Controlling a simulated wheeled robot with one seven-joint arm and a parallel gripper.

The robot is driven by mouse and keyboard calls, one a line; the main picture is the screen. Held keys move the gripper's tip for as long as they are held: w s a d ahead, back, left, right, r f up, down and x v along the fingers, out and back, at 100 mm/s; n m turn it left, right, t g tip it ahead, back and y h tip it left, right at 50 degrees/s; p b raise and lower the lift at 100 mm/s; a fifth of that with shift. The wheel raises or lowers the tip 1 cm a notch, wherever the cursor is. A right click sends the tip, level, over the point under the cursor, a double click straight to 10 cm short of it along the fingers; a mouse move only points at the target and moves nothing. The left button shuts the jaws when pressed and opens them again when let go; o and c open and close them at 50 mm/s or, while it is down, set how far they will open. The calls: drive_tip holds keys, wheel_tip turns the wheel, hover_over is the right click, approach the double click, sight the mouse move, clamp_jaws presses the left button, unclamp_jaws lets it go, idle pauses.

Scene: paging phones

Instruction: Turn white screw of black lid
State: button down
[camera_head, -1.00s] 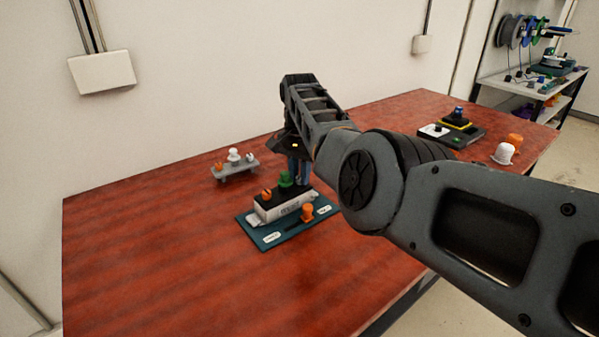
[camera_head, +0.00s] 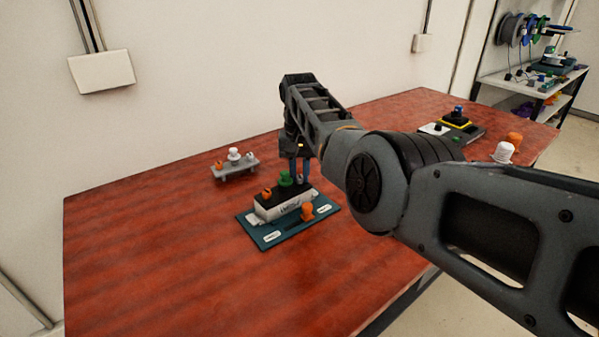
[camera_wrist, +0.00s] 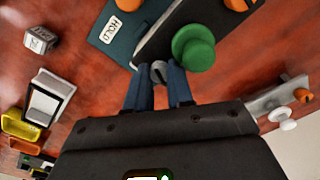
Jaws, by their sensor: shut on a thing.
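The black lid (camera_head: 292,192) sits on a grey-white box (camera_head: 284,210) on a teal board (camera_head: 268,237). The lid bears a green knob (camera_head: 285,179) in the middle and an orange knob (camera_head: 267,193) at the left end. In the wrist view the black lid (camera_wrist: 155,43) and green knob (camera_wrist: 194,47) are close to my fingers. My gripper (camera_head: 299,171) points down at the lid's right end. In the wrist view my gripper (camera_wrist: 157,84) is shut on the small whitish screw (camera_wrist: 158,70). Much of the screw is hidden between the fingers.
An orange knob (camera_head: 307,212) stands on the board beside the box. A grey rack (camera_head: 236,168) with several knobs stands at the back left. A device with a yellow frame (camera_head: 455,123) and white and orange pieces (camera_head: 503,152) lie at the right. The table's left is clear.

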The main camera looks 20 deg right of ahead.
drive_tip(key=c, duration=1)
unclamp_jaws()
drive_tip(key=shift+m, duration=0.3)
